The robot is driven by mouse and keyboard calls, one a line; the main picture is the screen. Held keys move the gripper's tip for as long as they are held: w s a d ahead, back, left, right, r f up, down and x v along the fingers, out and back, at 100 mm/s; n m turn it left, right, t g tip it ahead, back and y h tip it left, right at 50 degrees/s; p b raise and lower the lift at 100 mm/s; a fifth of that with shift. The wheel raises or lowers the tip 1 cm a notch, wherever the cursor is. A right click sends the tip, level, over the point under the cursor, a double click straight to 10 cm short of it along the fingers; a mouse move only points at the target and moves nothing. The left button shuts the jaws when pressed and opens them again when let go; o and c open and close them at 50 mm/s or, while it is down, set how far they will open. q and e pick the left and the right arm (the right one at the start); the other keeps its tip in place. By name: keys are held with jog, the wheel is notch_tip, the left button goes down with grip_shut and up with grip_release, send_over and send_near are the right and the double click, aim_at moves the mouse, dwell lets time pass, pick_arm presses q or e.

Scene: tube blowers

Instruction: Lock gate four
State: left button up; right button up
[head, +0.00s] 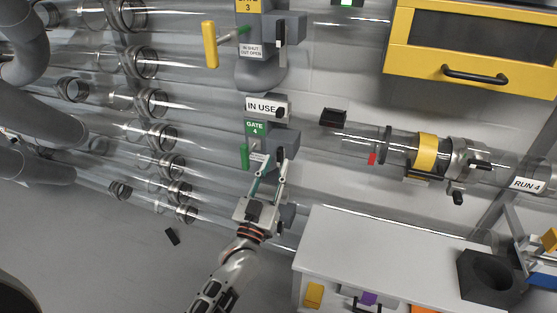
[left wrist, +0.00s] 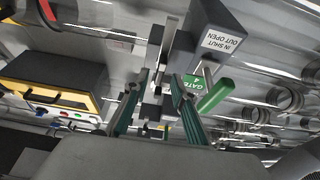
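Gate four is a grey housing (head: 284,141) with a green "GATE 4" label (head: 255,128) on a clear tube. Its green handle (head: 244,157) points down on the left side; in the left wrist view the handle (left wrist: 215,95) lies right of my fingers. A white "IN USE" tag (head: 262,106) sits on top of the housing. My left gripper (head: 270,168) is just below the housing, its fingers apart. In the left wrist view the left gripper (left wrist: 160,88) has a small grey and dark part of the gate between its fingers; contact cannot be told. My right gripper is not in view.
Gate three, with a yellow handle (head: 210,44), is above. Run 4's clear tube has a yellow band (head: 426,152) and a red tab (head: 372,158). A yellow cabinet (head: 470,73) hangs upper right. A white-topped bench (head: 380,245) with a black block (head: 489,278) stands lower right.

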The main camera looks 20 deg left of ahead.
pick_arm(q)
jog(key=shift+x, duration=1)
jog(key=shift+w, duration=0.25)
grip_shut()
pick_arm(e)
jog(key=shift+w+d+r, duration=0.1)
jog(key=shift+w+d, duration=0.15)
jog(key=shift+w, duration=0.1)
pick_arm(q)
jog(key=shift+w, duration=0.1)
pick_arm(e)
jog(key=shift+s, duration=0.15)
